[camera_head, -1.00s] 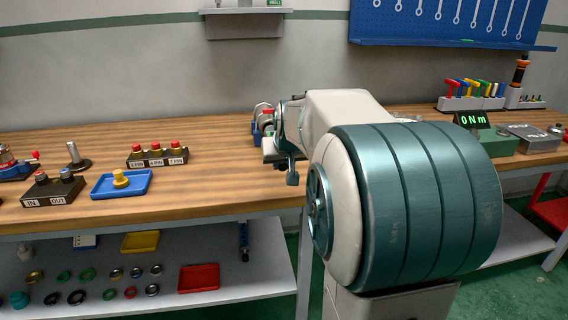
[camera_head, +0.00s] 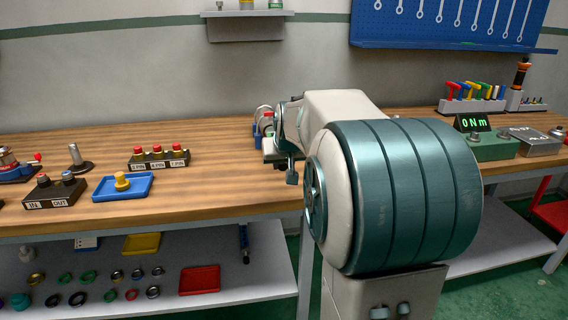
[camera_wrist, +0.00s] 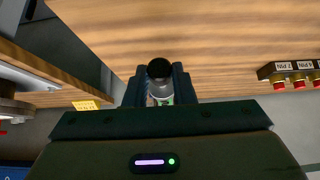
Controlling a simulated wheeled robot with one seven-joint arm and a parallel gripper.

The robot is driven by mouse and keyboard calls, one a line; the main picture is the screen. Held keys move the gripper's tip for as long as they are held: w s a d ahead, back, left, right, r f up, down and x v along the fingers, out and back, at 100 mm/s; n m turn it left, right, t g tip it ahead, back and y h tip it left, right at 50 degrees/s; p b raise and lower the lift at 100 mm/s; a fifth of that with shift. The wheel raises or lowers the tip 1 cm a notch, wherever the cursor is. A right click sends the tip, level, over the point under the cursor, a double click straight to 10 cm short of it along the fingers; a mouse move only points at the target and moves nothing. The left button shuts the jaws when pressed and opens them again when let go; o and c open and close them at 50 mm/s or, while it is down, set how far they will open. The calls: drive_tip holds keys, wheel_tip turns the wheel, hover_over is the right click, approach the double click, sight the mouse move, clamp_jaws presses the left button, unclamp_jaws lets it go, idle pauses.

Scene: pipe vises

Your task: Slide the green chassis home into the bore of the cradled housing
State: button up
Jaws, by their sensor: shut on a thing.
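My gripper (camera_wrist: 159,84) shows in the wrist view with its two dark fingers on either side of a small upright-looking piece (camera_wrist: 159,92). The piece has a black round end, a grey body and a trace of green, and I take it for the chassis. Most of it is hidden between the fingers. I cannot tell whether chassis and housing touch.
On the wooden bench (camera_head: 225,170) stand a blue tray (camera_head: 135,192) with a yellow knob, a row of red-topped pin plugs (camera_head: 159,158), and an IN/OUT block (camera_head: 55,192). At the right is a green torque meter (camera_head: 493,148) reading 0 Nm.

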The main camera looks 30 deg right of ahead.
drive_tip(key=shift+w+d, duration=0.1)
drive_tip(key=shift+w, duration=0.25)
idle(0.5)
drive_tip(key=shift+w+d+p, duration=0.25)
drive_tip(key=shift+w+p, duration=0.1)
drive_tip(key=shift+w, duration=0.45)
drive_tip(key=shift+w+d+p, duration=0.2)
drive_tip(key=shift+w+p, duration=0.2)
drive_tip(key=shift+w, duration=0.4)
drive_tip(key=shift+w+d+p, duration=0.25)
drive_tip(key=shift+w+p, duration=0.1)
drive_tip(key=shift+w, duration=0.6)
drive_tip(key=shift+w+d+p, duration=0.25)
drive_tip(key=shift+w+p, duration=0.15)
drive_tip(key=shift+w, duration=0.35)
drive_tip(key=shift+w+d+p, duration=0.2)
drive_tip(key=shift+w+p, duration=0.2)
drive_tip(key=shift+w, duration=0.35)
drive_tip(key=shift+w+d+p, duration=0.25)
drive_tip(key=shift+w+p, duration=0.15)
drive_tip(key=shift+w, duration=0.35)
drive_tip(key=shift+w+d+p, duration=0.25)
drive_tip(key=shift+w+p, duration=0.3)
drive_tip(key=shift+w, duration=0.25)
drive_tip(key=shift+w+d+p, duration=0.2)
drive_tip(key=shift+w+p, duration=0.3)
drive_tip(key=shift+w, duration=0.3)
drive_tip(key=shift+w+d+p, duration=0.25)
drive_tip(key=shift+w+p, duration=0.3)
drive_tip(key=shift+w, duration=0.25)
